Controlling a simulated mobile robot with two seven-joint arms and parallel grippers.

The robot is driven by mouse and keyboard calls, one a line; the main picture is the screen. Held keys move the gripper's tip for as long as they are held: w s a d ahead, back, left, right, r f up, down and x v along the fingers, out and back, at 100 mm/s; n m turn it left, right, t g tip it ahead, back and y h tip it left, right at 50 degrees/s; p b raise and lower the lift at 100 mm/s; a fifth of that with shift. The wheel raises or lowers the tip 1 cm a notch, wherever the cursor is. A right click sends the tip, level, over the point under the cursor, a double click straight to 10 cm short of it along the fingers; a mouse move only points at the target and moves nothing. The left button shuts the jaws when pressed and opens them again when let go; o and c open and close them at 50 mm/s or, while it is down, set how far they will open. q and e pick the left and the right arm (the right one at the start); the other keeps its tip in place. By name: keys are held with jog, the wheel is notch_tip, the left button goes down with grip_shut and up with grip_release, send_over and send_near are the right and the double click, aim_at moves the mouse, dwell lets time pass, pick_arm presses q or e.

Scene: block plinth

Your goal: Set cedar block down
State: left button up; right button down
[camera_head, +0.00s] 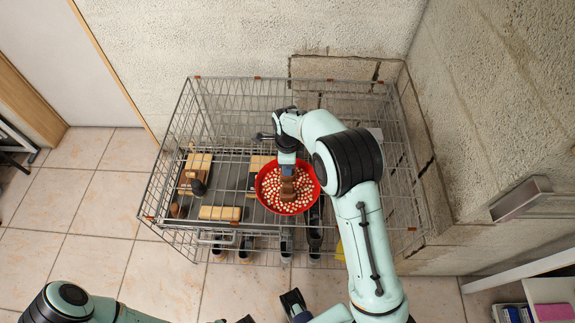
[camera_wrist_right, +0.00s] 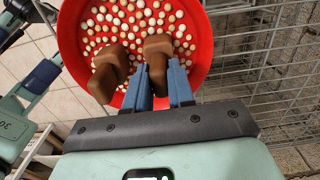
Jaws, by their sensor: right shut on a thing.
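My right gripper (camera_head: 287,176) is over a red bowl (camera_head: 262,203) full of small pale balls. It is shut on a brown block, taken as the cedar block (camera_head: 287,191), at or just above the balls. In the right wrist view, the blue fingers (camera_wrist_right: 160,82) reach a brown piece (camera_wrist_right: 158,50), and a second brown piece (camera_wrist_right: 108,75) lies to their left; I cannot tell whether the two are joined. The bowl's red wall (camera_wrist_right: 198,45) surrounds them. My left gripper (camera_head: 272,310) is partly cut off at the bottom edge; its jaw state is unclear.
Tan-topped brushes or blocks (camera_head: 220,213) and dark-handled items (camera_head: 198,187) lie left of the bowl. Several shoe-like items (camera_head: 246,248) are near the front. A rough wall (camera_head: 500,110) is close on the right.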

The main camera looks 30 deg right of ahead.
jog(key=shift+f, duration=0.2)
jog(key=c, duration=1)
grip_release()
jog(key=shift+o, duration=0.2)
notch_tip(320, 180, up, 12)
jog(key=p, duration=0.1)
jog(key=shift+r, duration=0.15)
